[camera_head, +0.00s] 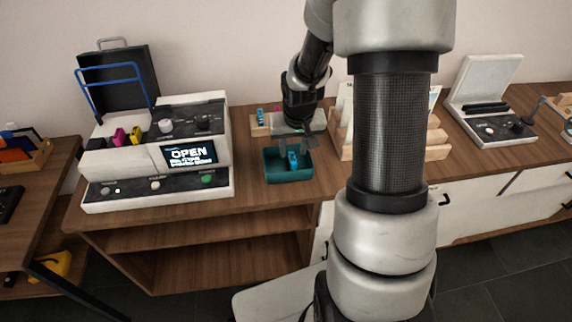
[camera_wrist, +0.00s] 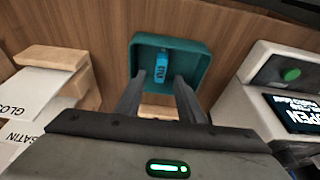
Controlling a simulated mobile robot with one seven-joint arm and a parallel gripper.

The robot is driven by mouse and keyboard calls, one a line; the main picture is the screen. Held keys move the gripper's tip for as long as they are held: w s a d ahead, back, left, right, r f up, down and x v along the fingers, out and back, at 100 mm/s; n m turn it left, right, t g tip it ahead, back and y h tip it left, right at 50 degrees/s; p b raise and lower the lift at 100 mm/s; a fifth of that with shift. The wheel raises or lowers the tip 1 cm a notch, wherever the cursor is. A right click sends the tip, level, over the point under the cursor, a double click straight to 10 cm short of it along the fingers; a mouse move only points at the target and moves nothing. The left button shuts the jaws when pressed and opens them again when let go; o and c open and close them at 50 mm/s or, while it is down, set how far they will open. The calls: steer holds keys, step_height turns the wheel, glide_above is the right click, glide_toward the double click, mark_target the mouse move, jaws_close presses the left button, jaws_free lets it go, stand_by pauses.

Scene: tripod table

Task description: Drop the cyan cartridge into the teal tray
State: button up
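The teal tray (camera_head: 287,179) stands on the wooden counter to the right of the printer. The cyan cartridge (camera_head: 293,160) shows inside the tray's outline, below my gripper (camera_head: 292,138). In the wrist view the cartridge (camera_wrist: 162,65) is within the walls of the tray (camera_wrist: 196,64), near its middle. My gripper (camera_wrist: 158,92) is over the tray's near side with its two fingers apart. There are gaps between both fingers and the cartridge, so nothing is gripped. I cannot tell whether the cartridge lies fully on the tray floor.
The printer (camera_head: 190,133), with an OPEN screen and magenta and yellow cartridges, stands left of the tray. A wooden holder (camera_head: 258,130) behind the tray carries another small cyan piece and a pink one. A wooden paper rack (camera_head: 437,152) stands to the right.

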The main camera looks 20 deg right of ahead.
steer(key=p+v, duration=0.3)
steer(key=v, duration=1.4)
steer(key=shift+r, duration=0.2)
